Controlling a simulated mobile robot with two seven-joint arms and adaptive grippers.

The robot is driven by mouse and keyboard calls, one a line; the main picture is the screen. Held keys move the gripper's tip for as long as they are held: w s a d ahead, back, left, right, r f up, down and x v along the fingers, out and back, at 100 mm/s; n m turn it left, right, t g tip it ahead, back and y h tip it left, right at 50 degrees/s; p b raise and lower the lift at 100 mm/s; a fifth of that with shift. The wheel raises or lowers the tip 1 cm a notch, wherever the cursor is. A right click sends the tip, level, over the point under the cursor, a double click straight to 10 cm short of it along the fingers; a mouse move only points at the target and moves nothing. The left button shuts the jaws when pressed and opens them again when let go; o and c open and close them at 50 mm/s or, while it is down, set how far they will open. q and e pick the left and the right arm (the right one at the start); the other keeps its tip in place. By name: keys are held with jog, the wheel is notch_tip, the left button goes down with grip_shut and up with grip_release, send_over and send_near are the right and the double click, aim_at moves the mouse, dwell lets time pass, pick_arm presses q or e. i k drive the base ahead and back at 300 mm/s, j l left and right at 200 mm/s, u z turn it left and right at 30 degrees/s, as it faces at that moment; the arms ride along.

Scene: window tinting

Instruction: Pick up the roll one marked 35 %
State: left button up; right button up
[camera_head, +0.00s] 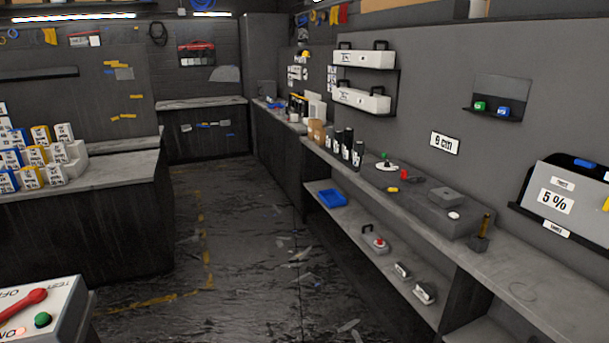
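Several dark upright cylinders with white labels, possibly rolls (347,143), stand on the right-hand bench (520,290). Their labels are too small to read. No marking of 35 % is legible anywhere. A white panel marked "5 %" (570,196) is on the right wall. Neither of my grippers is in view.
A control box (60,300) with a red lever is at the lower left. A blue tray (332,198) and devices sit on the lower right shelf. The floor aisle (240,240) between has only flat scraps.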

aim_at(359, 151)
jog(key=i, duration=0.8)
jog(key=i+j+z, duration=0.1)
jog(key=i, duration=0.75)
jog(key=i+j+z, duration=0.1)
jog(key=i+z, duration=0.25)
jog(key=i+j+z, duration=0.5)
jog(key=i+z, duration=0.15)
jog(key=i, duration=0.1)
